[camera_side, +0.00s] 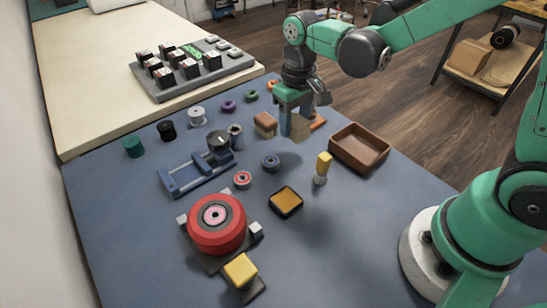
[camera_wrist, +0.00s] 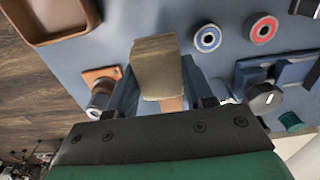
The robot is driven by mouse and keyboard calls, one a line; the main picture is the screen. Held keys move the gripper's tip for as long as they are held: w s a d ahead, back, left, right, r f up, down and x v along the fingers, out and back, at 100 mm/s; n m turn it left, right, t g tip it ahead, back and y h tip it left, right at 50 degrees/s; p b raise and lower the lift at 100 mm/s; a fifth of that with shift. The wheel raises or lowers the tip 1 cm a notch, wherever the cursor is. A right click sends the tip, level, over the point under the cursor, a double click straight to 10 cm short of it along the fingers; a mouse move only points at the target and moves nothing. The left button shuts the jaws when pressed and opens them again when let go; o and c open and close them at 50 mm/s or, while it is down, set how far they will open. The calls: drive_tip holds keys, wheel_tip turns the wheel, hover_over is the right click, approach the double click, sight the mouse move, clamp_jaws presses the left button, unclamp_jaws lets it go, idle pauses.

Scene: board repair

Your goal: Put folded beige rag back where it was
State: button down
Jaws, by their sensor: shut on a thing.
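The folded beige rag (camera_side: 300,126) is a small pale block-like bundle between my gripper's fingers. My gripper (camera_side: 293,120) points down over the far right part of the blue mat and is shut on the rag. In the wrist view the rag (camera_wrist: 157,62) fills the space between the two fingers of my gripper (camera_wrist: 160,82) and sticks out past their tips. It appears to be held above the mat; the exact gap cannot be told. The fingers partly hide the rag in the side view.
A brown tray (camera_side: 359,148) stands right of the rag, and a brown-tan block (camera_side: 265,124) lies left. An orange item (camera_side: 318,122) lies behind my gripper. The front right mat is clear.

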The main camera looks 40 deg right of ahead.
sight(293, 153)
drive_tip(key=shift+f, duration=2.55)
drive_tip(key=c, duration=0.6)
unclamp_jaws()
drive_tip(key=shift+f, duration=0.15)
wheel_tip(293, 153, up, 12)
drive_tip(key=shift+r, duration=0.1)
drive_tip(key=shift+s+d+r, duration=0.1)
drive_tip(key=shift+s+r, duration=0.15)
drive_tip(key=shift+s+d+r+t, duration=0.1)
drive_tip(key=shift+s+d+t, duration=0.35)
drive_tip(key=shift+s+t, duration=0.65)
drive_tip(key=shift+s+d+r+t, duration=0.1)
drive_tip(key=shift+s+d+t, duration=0.3)
drive_tip(key=shift+s+t, duration=0.65)
drive_tip(key=shift+s+d+r+t, duration=0.1)
drive_tip(key=shift+s+d+t, duration=0.5)
drive_tip(key=shift+t, duration=0.85)
